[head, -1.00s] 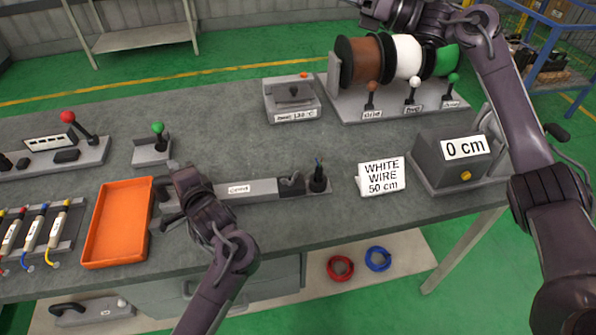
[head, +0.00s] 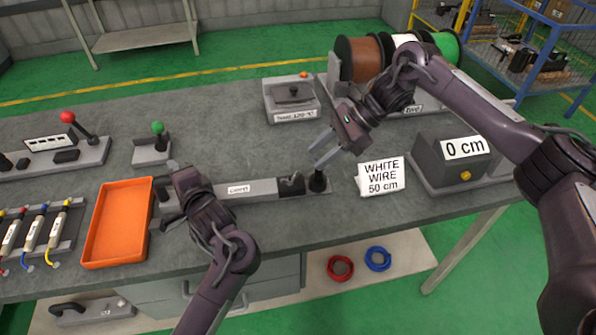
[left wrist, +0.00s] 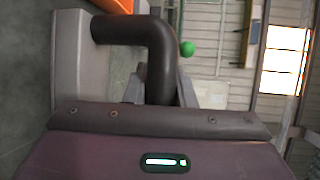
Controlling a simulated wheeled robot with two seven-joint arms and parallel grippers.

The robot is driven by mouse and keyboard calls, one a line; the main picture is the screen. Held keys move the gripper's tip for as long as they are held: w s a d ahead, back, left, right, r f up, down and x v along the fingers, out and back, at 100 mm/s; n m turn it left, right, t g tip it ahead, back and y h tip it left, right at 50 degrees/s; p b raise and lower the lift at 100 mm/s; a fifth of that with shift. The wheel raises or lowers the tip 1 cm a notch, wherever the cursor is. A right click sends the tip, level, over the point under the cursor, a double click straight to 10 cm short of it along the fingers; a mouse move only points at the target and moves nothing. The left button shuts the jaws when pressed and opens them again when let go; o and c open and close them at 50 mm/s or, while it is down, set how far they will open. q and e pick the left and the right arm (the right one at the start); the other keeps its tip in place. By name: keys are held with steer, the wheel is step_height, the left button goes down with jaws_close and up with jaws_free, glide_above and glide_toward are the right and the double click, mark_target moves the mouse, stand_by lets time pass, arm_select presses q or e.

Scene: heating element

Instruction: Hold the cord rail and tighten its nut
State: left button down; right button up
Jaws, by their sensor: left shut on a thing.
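The cord rail (head: 250,188) is a long grey bar with a small white label, lying across the middle of the table. At its right end are a dark clamp-like piece (head: 291,185) and a black upright knob-like nut (head: 318,183). My left gripper (head: 170,205) is at the rail's left end, its fingers mostly hidden by my wrist. In the left wrist view it is shut on a dark, bent handle (left wrist: 150,45). My right gripper (head: 327,157) points down-left just above the nut, with its fingers apart; whether they touch the nut I cannot tell.
A white-wire sign (head: 381,177) stands close right of the nut, with the 0 cm box (head: 450,160) beyond it. An orange tray (head: 117,222) lies left of my left gripper. A heater box (head: 291,99) and wire spools (head: 358,60) stand behind.

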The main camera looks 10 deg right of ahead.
mark_target(290, 180)
steer(key=x, duration=0.8)
steer(key=shift+r, duration=0.1)
steer(key=shift+c, duration=0.3)
